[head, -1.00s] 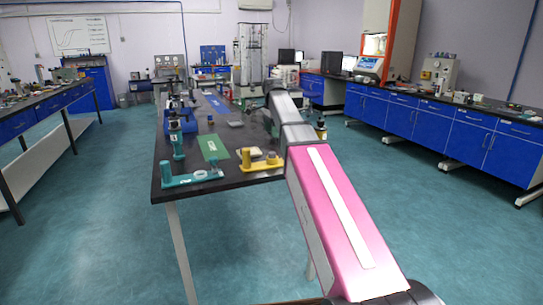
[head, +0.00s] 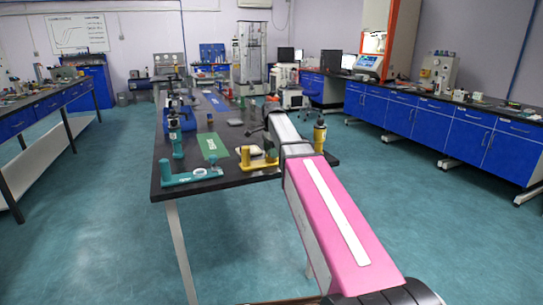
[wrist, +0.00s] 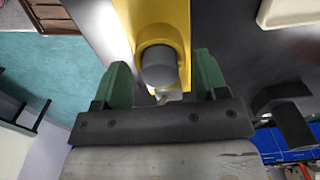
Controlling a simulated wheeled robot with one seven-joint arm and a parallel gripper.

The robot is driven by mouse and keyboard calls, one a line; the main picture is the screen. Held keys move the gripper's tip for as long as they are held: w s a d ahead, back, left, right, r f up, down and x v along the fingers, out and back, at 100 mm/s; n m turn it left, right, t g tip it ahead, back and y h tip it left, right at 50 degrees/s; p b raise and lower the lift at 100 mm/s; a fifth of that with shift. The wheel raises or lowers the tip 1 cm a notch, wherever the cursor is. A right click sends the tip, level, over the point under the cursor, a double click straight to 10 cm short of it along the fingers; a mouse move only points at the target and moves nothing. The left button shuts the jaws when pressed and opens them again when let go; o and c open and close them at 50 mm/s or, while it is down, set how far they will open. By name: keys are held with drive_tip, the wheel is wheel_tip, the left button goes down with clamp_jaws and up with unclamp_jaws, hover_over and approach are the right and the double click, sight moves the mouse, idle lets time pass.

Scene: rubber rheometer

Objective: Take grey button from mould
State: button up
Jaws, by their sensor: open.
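The grey button (wrist: 158,66) shows in the wrist view as a dark round piece seated in a ring-shaped part of the yellow mould (wrist: 178,22).
A teal mould (head: 190,178) stands at the bench's near left corner. A green mat (head: 213,146) lies behind it. A yellow-based bottle (head: 320,135) stands to the right of my arm. In the wrist view a pale tray (wrist: 285,12) is at the upper right.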

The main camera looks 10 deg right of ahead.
drive_tip(key=c, duration=1)
drive_tip(key=shift+r, duration=0.1)
